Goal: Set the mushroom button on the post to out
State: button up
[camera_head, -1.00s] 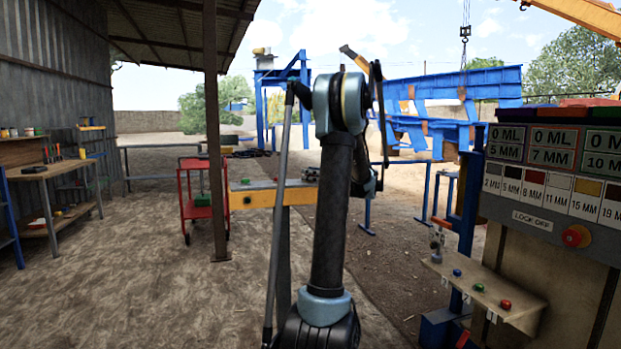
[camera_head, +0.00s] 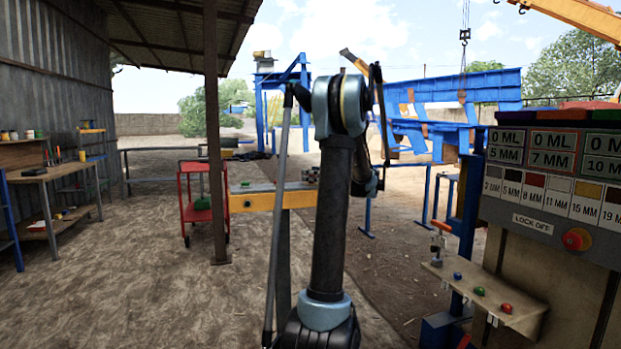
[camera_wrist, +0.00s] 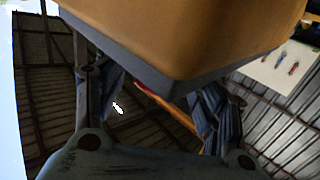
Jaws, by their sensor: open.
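A red mushroom button (camera_head: 576,239) sits on the grey panel at the right of the head view, beside a "LOCK OFF" label. I cannot tell whether it is in or out, or whether it is the one on the post. A blue post (camera_head: 468,205) stands left of the panel; no mushroom button is clear on it. My gripper (camera_wrist: 160,105) shows in the wrist view with its fingers apart and nothing visible held. In the head view my raised arm stands mid-picture, well left of the panel, and the gripper is not clear there.
A small shelf (camera_head: 518,317) under the panel carries blue, green and red knobs. A red trolley (camera_head: 190,212) and a yellow-edged bench (camera_head: 255,201) stand behind my arm. A brown roof pillar (camera_head: 213,130) rises at left. The floor at left is clear.

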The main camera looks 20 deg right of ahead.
jog(key=v, duration=1.1)
jog(key=shift+d, duration=0.15)
jog(key=shift+s, duration=0.15)
